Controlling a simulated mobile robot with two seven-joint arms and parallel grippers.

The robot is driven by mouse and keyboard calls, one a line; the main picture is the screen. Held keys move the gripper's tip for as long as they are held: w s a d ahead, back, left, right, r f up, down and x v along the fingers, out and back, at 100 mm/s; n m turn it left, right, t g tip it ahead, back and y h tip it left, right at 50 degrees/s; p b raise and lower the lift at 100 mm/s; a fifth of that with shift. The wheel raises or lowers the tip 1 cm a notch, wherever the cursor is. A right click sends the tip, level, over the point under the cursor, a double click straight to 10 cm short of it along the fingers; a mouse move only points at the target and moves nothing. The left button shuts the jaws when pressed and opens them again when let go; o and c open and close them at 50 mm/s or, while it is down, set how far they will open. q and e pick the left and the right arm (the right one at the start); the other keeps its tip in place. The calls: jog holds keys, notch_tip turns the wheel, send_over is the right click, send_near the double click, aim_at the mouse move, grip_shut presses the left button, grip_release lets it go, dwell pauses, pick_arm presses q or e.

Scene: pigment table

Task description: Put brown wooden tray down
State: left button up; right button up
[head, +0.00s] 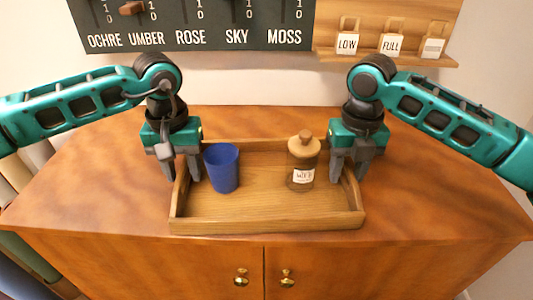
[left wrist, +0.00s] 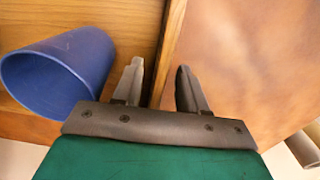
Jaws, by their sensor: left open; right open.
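The brown wooden tray (head: 265,219) rests on the cabinet top. A blue cup (head: 222,168) stands upright in its left part, and a corked bottle with a white label (head: 302,161) stands in its right part. My left gripper (head: 183,176) is open at the tray's left wall, with a finger on either side of it. In the left wrist view the wall (left wrist: 171,42) runs between the open fingers (left wrist: 157,85), and the cup (left wrist: 62,70) is beside them. My right gripper (head: 353,174) is open at the tray's right wall.
The cabinet top (head: 100,195) is bare left and right of the tray. Its front edge lies close to the tray's front wall. Behind are a dark label board (head: 195,25) and a wooden shelf (head: 385,55) with tagged blocks.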

jog(key=shift+r, duration=0.3)
pick_arm(q)
notch_tip(320, 180, up, 11)
jog(key=shift+r, duration=0.2)
pick_arm(e)
notch_tip(320, 180, up, 11)
jog(key=shift+r, duration=0.2)
dwell(0.3)
